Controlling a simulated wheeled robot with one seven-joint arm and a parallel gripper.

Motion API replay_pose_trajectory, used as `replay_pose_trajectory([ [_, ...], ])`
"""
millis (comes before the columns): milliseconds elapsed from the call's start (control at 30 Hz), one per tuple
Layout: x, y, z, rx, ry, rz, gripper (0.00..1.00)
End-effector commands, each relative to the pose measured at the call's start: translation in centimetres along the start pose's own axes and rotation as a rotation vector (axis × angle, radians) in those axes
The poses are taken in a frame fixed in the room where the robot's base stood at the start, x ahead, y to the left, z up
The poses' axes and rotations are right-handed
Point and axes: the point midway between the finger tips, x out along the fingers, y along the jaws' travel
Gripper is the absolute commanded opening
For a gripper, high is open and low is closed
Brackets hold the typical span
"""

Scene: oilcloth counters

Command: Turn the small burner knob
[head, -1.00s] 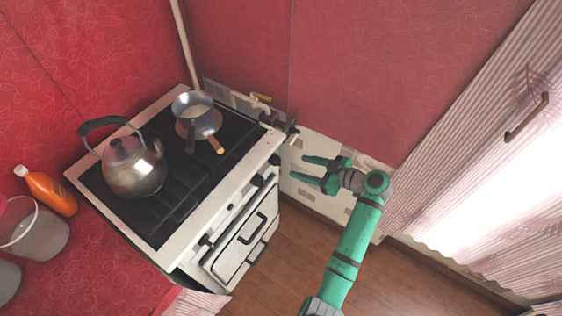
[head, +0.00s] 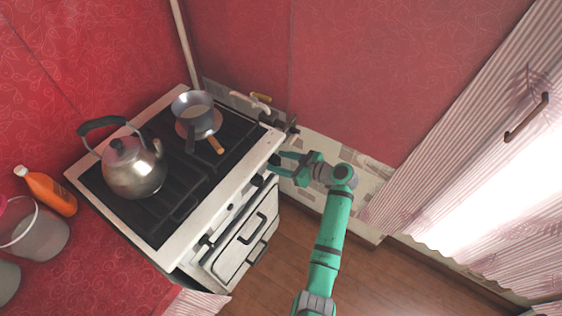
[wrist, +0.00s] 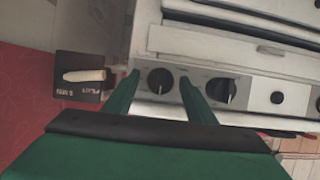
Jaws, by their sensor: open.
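The stove (head: 180,225) stands at left in the head view, with dark knobs along its front. In the wrist view, a round black knob (wrist: 160,80) with a pale pointer mark sits on the pale panel, between my fingertips as seen. A larger black knob (wrist: 221,90) is to its right, just past the right finger. No label shows which one is the small burner knob. My green gripper (head: 277,162) is open and empty at the stove's front right corner. Its fingers point at the panel; I cannot tell whether they touch the knob.
An orange bottle (head: 50,192) and a bucket (head: 38,235) stand at left. Wooden floor (head: 290,235) is open in front.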

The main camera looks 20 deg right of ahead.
Motion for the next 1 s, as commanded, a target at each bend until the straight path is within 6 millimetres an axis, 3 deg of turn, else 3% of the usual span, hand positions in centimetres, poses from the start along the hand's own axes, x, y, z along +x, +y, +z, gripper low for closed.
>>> replay_pose_trajectory([
  [67, -0.01, 0.00, 0.01, 0.000, 0.000, 0.000, 0.49],
  [200, -0.03, 0.01, 0.01, 0.000, 0.000, 0.000, 0.15],
  [233, -0.03, 0.01, 0.01, 0.000, 0.000, 0.000, 0.11],
  [633, -0.02, 0.11, 0.02, 0.055, 0.001, -0.022, 0.11],
  [1000, -0.01, 0.37, 0.01, 0.311, 0.001, -0.129, 0.11],
])
